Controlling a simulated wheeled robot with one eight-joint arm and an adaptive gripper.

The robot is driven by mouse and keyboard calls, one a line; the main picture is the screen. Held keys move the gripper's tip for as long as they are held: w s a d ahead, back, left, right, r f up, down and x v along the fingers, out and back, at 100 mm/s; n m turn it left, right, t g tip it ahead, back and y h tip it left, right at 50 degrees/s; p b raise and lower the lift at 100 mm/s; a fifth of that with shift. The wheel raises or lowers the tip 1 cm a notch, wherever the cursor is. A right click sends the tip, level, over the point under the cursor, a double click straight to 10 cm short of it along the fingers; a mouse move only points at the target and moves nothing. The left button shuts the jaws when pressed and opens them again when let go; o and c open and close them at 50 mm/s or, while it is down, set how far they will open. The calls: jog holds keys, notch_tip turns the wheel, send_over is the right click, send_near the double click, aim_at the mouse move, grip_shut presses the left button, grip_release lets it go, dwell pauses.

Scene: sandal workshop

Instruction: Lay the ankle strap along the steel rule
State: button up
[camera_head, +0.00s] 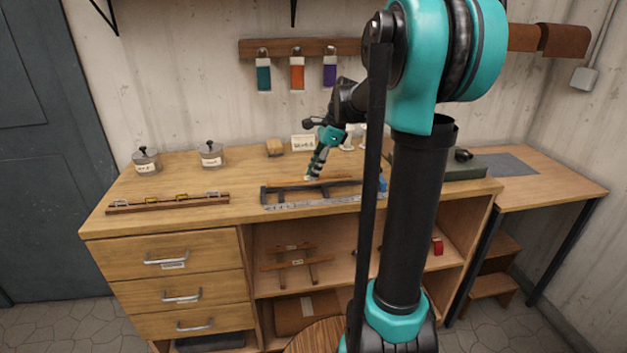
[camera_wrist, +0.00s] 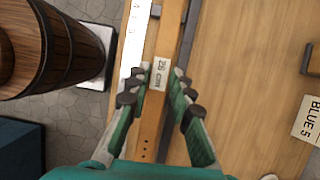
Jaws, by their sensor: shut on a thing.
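The ankle strap (camera_wrist: 170,38) is a long tan strip with a white "26 cm" label and small holes near one end. My gripper (camera_wrist: 160,92) is shut on it at the label, with a finger on either side. The steel rule (camera_wrist: 136,42) lies beside the strap in the wrist view, roughly parallel to it. In the head view my gripper (camera_head: 312,177) is low over the bench, the strap (camera_head: 338,181) sits behind the rule (camera_head: 312,203), and a dark frame (camera_head: 266,192) is around this spot. Whether the strap touches the frame I cannot tell.
A wooden rack with small metal fittings (camera_head: 168,203) lies at the bench's left. Two lidded jars (camera_head: 146,161) stand behind it. A blue piece (camera_head: 383,184) is at the rule's right end.

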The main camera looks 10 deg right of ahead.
jog(key=shift+f, duration=1.65)
jog(key=shift+f, duration=0.5)
jog(key=o, duration=0.9)
jog(key=shift+c, duration=0.2)
jog(key=shift+r, duration=0.1)
jog(key=shift+r, duration=0.35)
jog(key=v, duration=1.2)
jog(key=s+f+n+t+h, duration=0.4)
jog(key=s+f+n, duration=1.4)
jog(key=s+f, duration=0.4)
jog(key=shift+a+f, duration=0.2)
jog(key=shift+f, duration=0.7)
